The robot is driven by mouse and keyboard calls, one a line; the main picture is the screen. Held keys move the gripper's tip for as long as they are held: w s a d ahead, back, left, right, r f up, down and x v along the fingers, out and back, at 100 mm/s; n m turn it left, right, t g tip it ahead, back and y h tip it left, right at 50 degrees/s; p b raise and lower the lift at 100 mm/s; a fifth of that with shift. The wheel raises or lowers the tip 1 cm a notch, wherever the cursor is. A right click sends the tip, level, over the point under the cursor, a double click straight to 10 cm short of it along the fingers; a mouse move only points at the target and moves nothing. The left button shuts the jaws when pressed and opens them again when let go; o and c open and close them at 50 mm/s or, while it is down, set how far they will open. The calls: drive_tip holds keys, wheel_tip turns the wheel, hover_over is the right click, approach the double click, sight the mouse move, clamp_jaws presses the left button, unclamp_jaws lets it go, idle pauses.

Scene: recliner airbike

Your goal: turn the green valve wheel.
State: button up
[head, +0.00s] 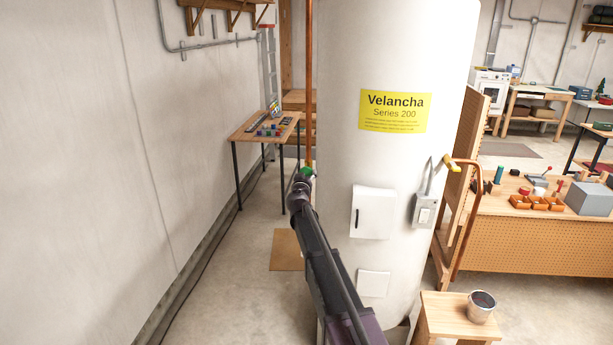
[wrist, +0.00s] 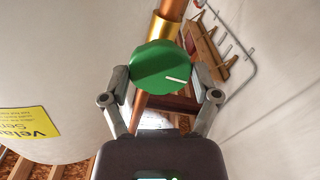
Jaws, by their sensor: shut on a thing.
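The green valve wheel (wrist: 158,72) is in the middle of the wrist view, with a short white mark at its lower right. It sits on a vertical copper pipe with a brass fitting (wrist: 163,26). My gripper (wrist: 160,76) has one finger on each side of the wheel and is shut on it. In the head view the wheel (head: 306,171) is a small green patch beside the white tank, at the tip of my arm. My fingers are mostly hidden there.
The white tank (head: 390,50) with a yellow Velancha label stands right beside my arm. A wooden table (head: 247,129) with small items is behind on the left. A wooden stool (head: 462,308) bearing a metal bucket (head: 481,306) stands front right.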

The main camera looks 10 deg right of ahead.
drive_tip(key=shift+m, duration=1.6)
drive_tip(key=o, duration=0.6)
drive_tip(key=shift+o, duration=0.2)
drive_tip(key=shift+s, duration=0.15)
drive_tip(key=shift+v, duration=2.4)
